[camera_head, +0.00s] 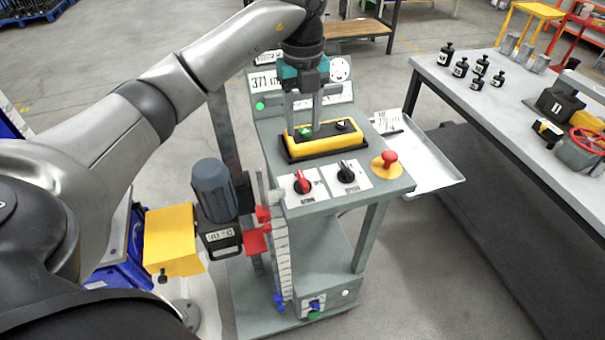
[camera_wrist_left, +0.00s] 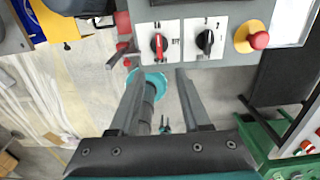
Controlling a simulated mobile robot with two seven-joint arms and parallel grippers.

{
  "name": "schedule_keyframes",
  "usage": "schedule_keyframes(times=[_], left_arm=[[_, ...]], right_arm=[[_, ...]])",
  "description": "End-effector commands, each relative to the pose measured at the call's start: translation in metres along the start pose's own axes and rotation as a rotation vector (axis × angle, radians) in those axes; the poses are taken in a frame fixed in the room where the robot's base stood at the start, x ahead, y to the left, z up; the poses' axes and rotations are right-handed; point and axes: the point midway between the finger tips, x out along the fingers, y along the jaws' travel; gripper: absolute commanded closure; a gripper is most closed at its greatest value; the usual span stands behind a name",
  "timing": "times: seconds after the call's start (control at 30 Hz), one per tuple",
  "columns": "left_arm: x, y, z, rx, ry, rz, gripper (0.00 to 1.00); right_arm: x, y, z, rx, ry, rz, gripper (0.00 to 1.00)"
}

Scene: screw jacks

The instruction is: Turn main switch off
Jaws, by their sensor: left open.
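The control console (camera_head: 325,200) carries a red rotary switch (camera_head: 302,183) on a white plate at its front left, which looks like the main switch. In the left wrist view the red switch (camera_wrist_left: 158,44) has its handle roughly upright in the picture; its label is too small to read. My right gripper is not in view.
A black rotary switch (camera_head: 347,173) and a red mushroom button on a yellow base (camera_head: 388,161) sit right of the red switch. The yellow button box (camera_head: 324,140) lies behind them. A grey motor (camera_head: 214,190) stands at the left, and a tray (camera_head: 435,165) extends right.

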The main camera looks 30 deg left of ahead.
Motion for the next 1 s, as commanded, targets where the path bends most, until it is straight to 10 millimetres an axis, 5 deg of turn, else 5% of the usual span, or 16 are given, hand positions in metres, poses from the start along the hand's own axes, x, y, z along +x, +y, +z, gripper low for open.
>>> schedule_keyframes(times=[0.17, 0.7, 1.0], left_arm=[[0.017, 0.003, 0.001, -0.006, 0.000, 0.012, 0.53], [0.127, 0.003, -0.001, -0.002, 0.002, 0.010, 0.53], [0.151, 0.002, 0.000, -0.001, 0.000, 0.007, 0.53]], right_arm=[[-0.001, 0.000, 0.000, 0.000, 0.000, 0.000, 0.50], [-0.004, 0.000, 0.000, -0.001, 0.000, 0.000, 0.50], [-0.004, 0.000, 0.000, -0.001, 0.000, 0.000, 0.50]])
